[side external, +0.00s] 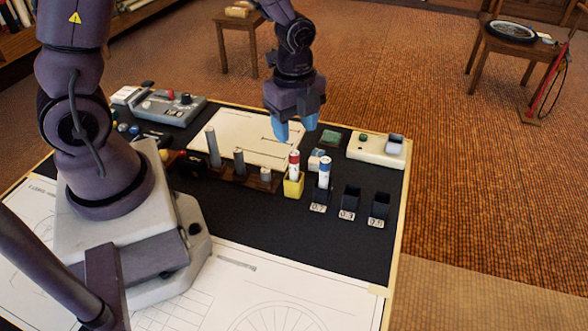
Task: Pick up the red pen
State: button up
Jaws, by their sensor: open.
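The red pen (294,163) has a red top and a white band. It stands upright in a small yellow holder (293,186) on the black mat, right of the middle of the board. My gripper (296,129) has blue fingertips pointing down. It is open and empty, above the board and just beyond the red pen in the picture. I cannot tell its exact height over the mat. The lower part of the pen is hidden inside the holder.
A blue-and-white pen (325,171) stands in a dark holder just right of the red one. Empty black holders (350,200) with number labels follow. Left are grey posts (213,148) on a wooden base. A white sheet (236,130) lies behind; a beige box (375,150) sits back right.

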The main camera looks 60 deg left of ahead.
aim_at(294, 164)
notch_tip(294, 164, down, 10)
jog(key=shift+s+d+r, duration=0.15)
jog(key=shift+r, duration=0.05)
dwell(0.3)
grip_shut()
